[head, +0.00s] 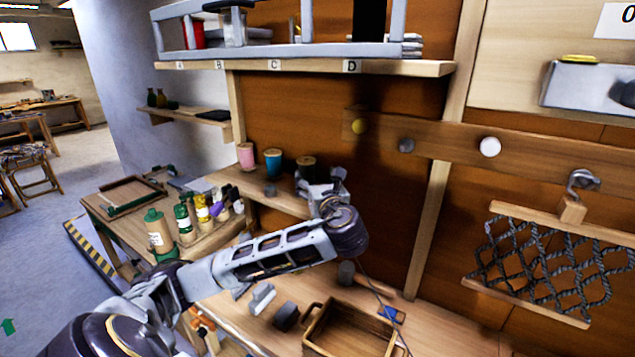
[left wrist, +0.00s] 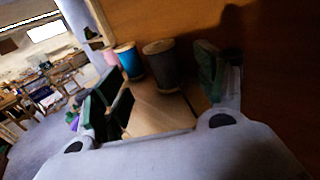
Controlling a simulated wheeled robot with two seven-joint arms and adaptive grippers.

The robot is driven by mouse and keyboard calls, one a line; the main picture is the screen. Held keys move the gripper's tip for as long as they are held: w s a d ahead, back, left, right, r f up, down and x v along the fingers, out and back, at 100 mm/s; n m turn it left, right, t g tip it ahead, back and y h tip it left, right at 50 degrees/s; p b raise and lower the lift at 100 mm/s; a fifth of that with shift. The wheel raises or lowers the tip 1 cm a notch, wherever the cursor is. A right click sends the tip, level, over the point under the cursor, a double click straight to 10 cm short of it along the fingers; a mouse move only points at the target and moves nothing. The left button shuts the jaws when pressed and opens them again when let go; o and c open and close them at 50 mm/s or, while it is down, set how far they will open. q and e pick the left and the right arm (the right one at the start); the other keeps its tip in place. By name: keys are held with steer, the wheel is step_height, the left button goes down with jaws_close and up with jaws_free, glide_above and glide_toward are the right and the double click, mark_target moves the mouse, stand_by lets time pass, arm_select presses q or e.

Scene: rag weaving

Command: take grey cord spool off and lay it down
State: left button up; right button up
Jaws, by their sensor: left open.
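The grey cord spool (left wrist: 163,68) stands upright on a wooden shelf, with wooden ends and dark grey cord. In the head view the spool (head: 306,164) is partly hidden behind my left gripper (head: 322,188). My left gripper is open and empty. In the left wrist view its two green-padded fingers (left wrist: 160,90) are spread, and the spool shows beyond them, between their directions. I cannot tell the exact gap to it. My right gripper is not in view.
A blue spool (head: 273,162) and a pink spool (head: 246,156) stand left of the grey one. A wooden tray (head: 350,330) and small dark blocks are on the bench below. A rope net (head: 550,262) hangs at right. Wall knobs (head: 407,145) stick out right of the gripper.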

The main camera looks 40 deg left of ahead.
mark_target(306, 159)
arm_select(q)
steer(key=p+x, duration=0.1)
steer(key=x, duration=0.9)
steer(key=shift+w+a, duration=0.15)
steer(key=shift+a, duration=0.15)
steer(key=shift+p+x, duration=0.35)
steer(key=shift+x, duration=0.55)
steer(key=c, duration=1.3)
steer(key=shift+r, duration=0.1)
steer(key=shift+r+p, duration=0.45)
steer(key=shift+p, duration=0.2)
steer(key=shift+r+p, duration=0.35)
steer(key=shift+p, duration=0.15)
steer(key=shift+r+p, duration=0.3)
steer(key=shift+p, duration=0.1)
steer(key=shift+r+p, duration=0.35)
steer(key=shift+p, duration=0.1)
